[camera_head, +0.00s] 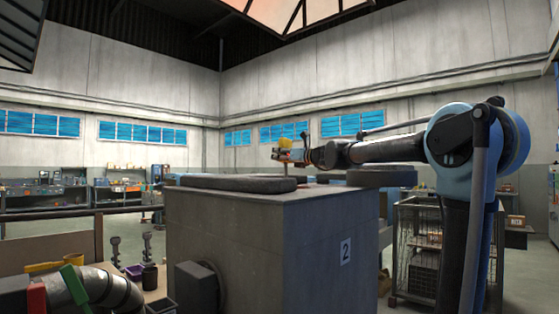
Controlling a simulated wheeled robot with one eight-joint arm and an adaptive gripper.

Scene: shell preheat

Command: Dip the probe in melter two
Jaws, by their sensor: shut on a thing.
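Melter two (335,265) is the large grey block in the middle, with a "2" plate on its right face. My arm reaches left over the melter from the right side. My gripper (290,155) is small in view above the melter's top, toward its far side. It is shut on the probe, whose yellow part (286,143) shows at the gripper's end.
A dark slab (240,184) lies along the melter's near top edge, and another (381,177) juts out at the right. A wire cage (422,245) stands to the right. A pipe with red and green parts (100,287) is at lower left. Workbenches line the far wall.

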